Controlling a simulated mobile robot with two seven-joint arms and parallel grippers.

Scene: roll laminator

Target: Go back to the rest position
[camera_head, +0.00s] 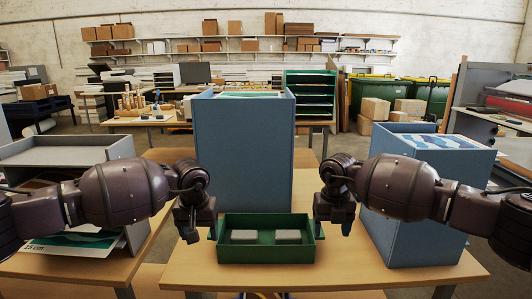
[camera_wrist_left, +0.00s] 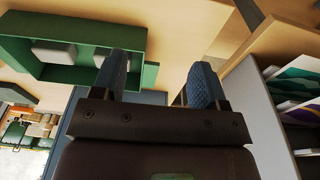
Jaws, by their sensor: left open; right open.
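My left gripper (camera_head: 200,232) is open and empty, at the left end of a green tray on the wooden table. Its two blue-padded fingers (camera_wrist_left: 160,78) show apart in the left wrist view, with nothing between them. My right gripper (camera_head: 334,226) is open, just off the tray's right end, and no object shows in it. The green tray (camera_head: 266,255) holds two grey blocks, a left one (camera_head: 244,237) and a right one (camera_head: 288,237). The tray also shows in the left wrist view (camera_wrist_left: 85,77), upper left of the fingers.
A tall blue box (camera_head: 242,150) stands behind the tray. Another blue box (camera_head: 415,205) with patterned sheets on top stands at the right. A grey open rack (camera_head: 70,152) with printed sheets below it is at the left. The wooden table top (camera_head: 330,270) is bare in front.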

